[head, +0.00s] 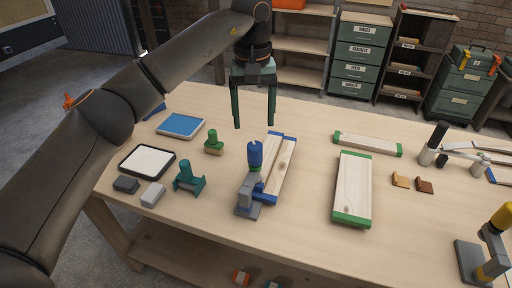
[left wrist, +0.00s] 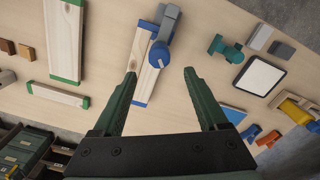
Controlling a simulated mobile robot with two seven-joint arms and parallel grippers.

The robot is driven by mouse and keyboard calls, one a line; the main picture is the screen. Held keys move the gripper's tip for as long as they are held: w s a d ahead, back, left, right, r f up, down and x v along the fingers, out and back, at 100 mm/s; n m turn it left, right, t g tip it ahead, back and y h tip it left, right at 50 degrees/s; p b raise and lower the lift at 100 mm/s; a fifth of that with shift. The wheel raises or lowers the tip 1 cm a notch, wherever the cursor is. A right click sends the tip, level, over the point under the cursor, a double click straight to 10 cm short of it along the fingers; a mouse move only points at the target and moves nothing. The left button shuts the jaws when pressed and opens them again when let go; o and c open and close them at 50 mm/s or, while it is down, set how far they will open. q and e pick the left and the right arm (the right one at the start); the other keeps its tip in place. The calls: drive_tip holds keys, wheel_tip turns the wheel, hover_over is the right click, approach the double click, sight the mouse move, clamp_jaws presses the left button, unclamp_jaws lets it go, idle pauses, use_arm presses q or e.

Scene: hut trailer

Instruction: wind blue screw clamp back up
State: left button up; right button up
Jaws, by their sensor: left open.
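The blue screw clamp, with a blue upright handle (head: 255,155) and a grey body (head: 248,199), stands on the workbench (head: 300,222) at the end of two wooden boards with blue ends (head: 279,170). The left wrist view shows the clamp's round blue knob (left wrist: 160,54) and grey body (left wrist: 168,22) from above. My left gripper (head: 254,126) is open and empty, above and behind the clamp in the head view. In the left wrist view its fingertips (left wrist: 160,70) appear on either side of the knob, at a height I cannot tell. My right gripper is not in view.
A green clamp (head: 188,180), a small green piece (head: 214,144), a white pad (head: 147,161) and a blue tray (head: 180,126) lie left of the clamp. Green-ended boards (head: 353,187) lie right. A yellow-handled clamp (head: 493,247) stands at the right edge.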

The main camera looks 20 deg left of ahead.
sight(255, 144)
use_arm(q)
wheel_tip(255, 144, down, 10)
drive_tip(key=shift+d+r+p, duration=0.1)
drive_tip(key=shift+r+p, duration=0.1)
drive_tip(key=shift+p, duration=0.35)
drive_tip(key=shift+c, duration=0.2)
clamp_jaws()
